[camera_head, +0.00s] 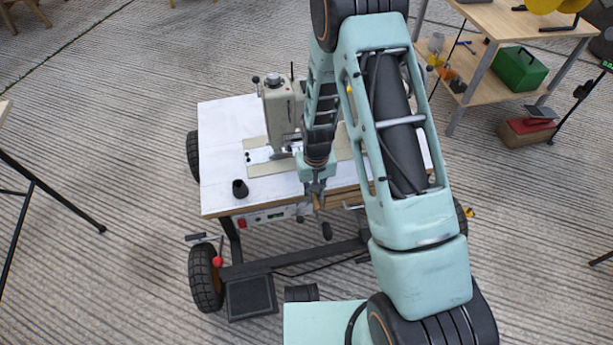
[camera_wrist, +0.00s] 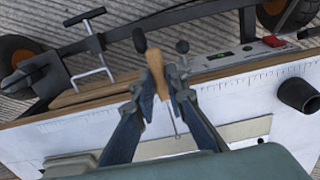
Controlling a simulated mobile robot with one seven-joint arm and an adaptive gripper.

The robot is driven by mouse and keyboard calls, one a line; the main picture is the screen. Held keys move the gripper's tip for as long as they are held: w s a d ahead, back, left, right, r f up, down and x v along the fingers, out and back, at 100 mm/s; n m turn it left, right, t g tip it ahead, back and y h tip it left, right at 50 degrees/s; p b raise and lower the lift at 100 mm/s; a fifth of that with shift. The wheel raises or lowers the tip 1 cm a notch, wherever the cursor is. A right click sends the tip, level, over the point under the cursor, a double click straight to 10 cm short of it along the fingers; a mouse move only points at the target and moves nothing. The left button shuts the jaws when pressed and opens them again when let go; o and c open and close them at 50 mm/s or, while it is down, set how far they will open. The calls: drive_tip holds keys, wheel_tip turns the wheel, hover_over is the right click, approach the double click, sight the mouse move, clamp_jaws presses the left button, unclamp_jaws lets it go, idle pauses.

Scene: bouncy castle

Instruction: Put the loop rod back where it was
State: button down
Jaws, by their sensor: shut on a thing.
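The loop rod has a tan wooden handle (camera_wrist: 157,88) and a thin metal shaft with a small eye at its end. In the wrist view, my gripper (camera_wrist: 161,80) is shut on the handle, one finger on each side. The shaft points toward the bottom of that view, over the white tabletop. In the head view, my gripper (camera_head: 316,188) is at the front edge of the sewing table (camera_head: 222,135); the rod is too small there to make out clearly. I cannot tell whether the rod touches the table.
A sewing machine (camera_head: 284,108) stands on the table behind my gripper. A black cup (camera_head: 240,188) stands near the front left, also in the wrist view (camera_wrist: 298,95). A control panel with a red switch (camera_wrist: 273,41) and a dark knee pad (camera_head: 326,231) are below the front edge.

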drive_tip(key=w, duration=0.3)
drive_tip(key=w+a+b, duration=0.1)
drive_tip(key=w, duration=0.2)
drive_tip(key=w+a, duration=0.1)
drive_tip(key=w, duration=0.2)
drive_tip(key=shift+w, duration=0.25)
drive_tip(key=shift+f+b, duration=0.7)
drive_tip(key=shift+f, duration=1)
drive_tip(key=shift+f, duration=0.2)
drive_tip(key=c, duration=1.9)
unclamp_jaws()
drive_tip(key=shift+c, duration=0.2)
drive_tip(key=shift+r, duration=0.1)
wheel_tip(320, 180, up, 12)
drive_tip(key=p, duration=0.3)
drive_tip(key=shift+r, duration=0.1)
